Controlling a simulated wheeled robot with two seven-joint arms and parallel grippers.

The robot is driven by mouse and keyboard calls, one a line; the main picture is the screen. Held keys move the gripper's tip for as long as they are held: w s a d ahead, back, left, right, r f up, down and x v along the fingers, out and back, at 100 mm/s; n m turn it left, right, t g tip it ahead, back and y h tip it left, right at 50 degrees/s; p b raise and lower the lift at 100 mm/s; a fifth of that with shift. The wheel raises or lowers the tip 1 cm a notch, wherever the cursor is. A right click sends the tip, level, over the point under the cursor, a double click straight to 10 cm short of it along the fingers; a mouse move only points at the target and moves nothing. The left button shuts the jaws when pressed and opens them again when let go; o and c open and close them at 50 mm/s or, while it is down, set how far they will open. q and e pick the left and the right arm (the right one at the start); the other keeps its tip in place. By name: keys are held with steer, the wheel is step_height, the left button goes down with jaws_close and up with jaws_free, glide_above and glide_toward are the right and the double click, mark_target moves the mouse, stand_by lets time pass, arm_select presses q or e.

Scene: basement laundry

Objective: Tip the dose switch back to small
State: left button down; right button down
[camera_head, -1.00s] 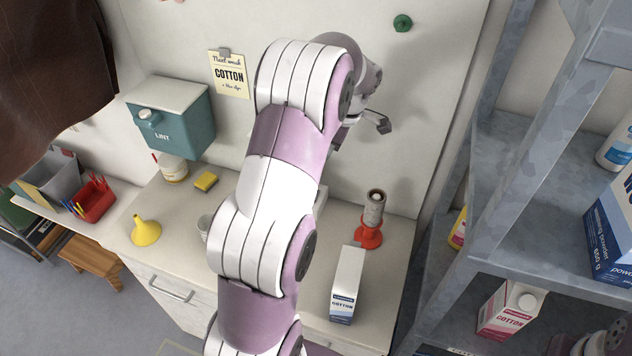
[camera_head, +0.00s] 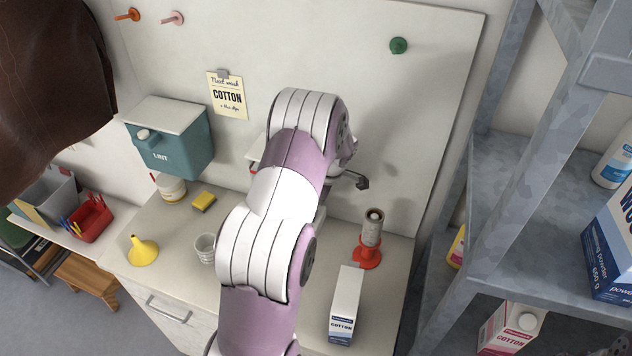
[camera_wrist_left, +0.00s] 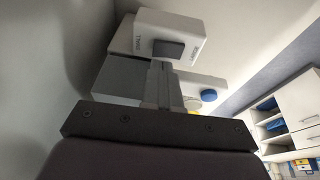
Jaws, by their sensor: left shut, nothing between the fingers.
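In the left wrist view, a white dispenser box (camera_wrist_left: 140,28) carries a dark grey dose switch (camera_wrist_left: 169,49) on its face. The word SMALL is printed to the left of the switch and LARGE to its right. I cannot tell which way the switch is tipped. My left gripper (camera_wrist_left: 161,72) is shut and empty, its fingertips just below the switch in the picture. I cannot tell whether they touch it. In the head view my left arm covers most of the dispenser and the switch. My right gripper is not in view.
A teal lint box (camera_head: 175,150) hangs at left. A metal shelf (camera_head: 500,190) rises at right.

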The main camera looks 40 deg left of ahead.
arm_select(q)
steer(key=shift+w+f, duration=0.1)
steer(key=shift+f, duration=0.65)
steer(key=b, duration=0.2)
steer(key=shift+w+a+f+b, duration=0.1)
steer(key=shift+w+f+b, duration=0.1)
steer(key=shift+f+b, duration=0.2)
steer(key=shift+s, duration=0.1)
steer(key=shift+s+f, duration=0.1)
